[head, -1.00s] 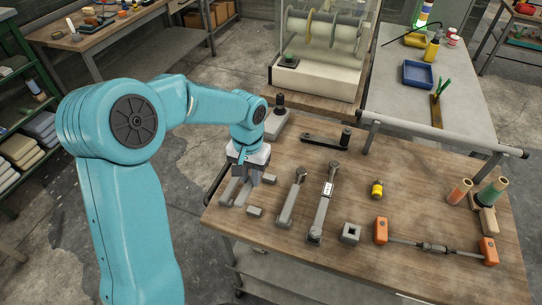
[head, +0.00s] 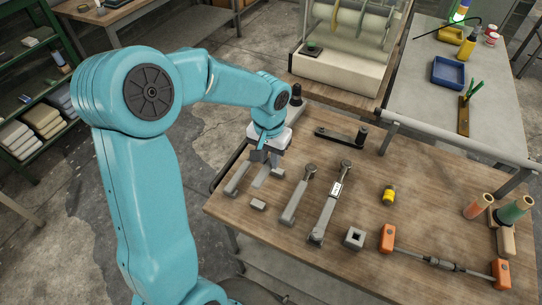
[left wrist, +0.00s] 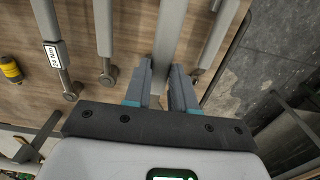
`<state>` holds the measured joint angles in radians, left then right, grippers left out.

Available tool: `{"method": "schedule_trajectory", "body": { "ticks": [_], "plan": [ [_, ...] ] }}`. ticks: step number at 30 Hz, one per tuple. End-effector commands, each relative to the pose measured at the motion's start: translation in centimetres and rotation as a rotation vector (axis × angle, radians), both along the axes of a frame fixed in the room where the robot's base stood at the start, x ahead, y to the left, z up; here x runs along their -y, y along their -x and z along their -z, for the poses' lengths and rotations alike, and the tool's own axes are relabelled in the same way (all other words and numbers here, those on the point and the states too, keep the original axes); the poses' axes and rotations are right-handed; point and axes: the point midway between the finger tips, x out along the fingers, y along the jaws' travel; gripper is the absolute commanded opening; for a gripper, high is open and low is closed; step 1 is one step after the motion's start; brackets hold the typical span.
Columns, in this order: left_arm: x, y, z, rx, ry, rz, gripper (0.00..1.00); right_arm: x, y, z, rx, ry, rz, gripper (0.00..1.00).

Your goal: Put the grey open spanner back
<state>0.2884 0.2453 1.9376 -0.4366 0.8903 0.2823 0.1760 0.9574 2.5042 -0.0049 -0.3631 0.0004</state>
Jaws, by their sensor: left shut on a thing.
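A plain grey bar, which I take for the grey open spanner (head: 263,178), is at the left part of the wooden bench (head: 430,195). My left gripper (head: 266,157) is over its far end and shut on it. In the left wrist view the spanner (left wrist: 170,42) runs up from between the two fingers (left wrist: 162,88). Its jaw ends are not clear, and I cannot tell whether it touches the bench. Another grey bar (head: 238,178) lies close on its left. My right gripper is not in view.
Small grey blocks (head: 257,205) lie near the spanner. A ratchet (head: 299,195) and a labelled torque wrench (head: 330,203) lie to the right. A black crank-like tool (head: 340,137) lies behind. Bare wood surrounds the yellow item (head: 388,193).

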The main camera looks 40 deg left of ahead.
Motion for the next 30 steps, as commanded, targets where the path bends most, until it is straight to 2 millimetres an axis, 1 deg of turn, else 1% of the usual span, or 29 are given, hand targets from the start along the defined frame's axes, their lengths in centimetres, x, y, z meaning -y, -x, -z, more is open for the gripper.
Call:
{"method": "schedule_trajectory", "body": {
  "ticks": [5,15,18,22,30],
  "plan": [
    [0.0,0.0,1.5,0.002,-0.001,0.0,0.0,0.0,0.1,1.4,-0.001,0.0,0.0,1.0],
    [0.0,-0.1,5.8,0.001,0.0,0.0,0.0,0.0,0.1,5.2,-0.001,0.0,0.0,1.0],
    [0.0,-0.2,6.6,0.001,0.0,-0.001,0.0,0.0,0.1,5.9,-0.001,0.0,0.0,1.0],
    [0.0,-0.2,7.0,0.002,-0.001,-0.001,0.0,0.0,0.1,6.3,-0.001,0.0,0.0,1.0],
    [0.0,-0.2,6.9,0.002,-0.001,0.0,0.0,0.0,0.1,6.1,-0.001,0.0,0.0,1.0]
  ]
}}
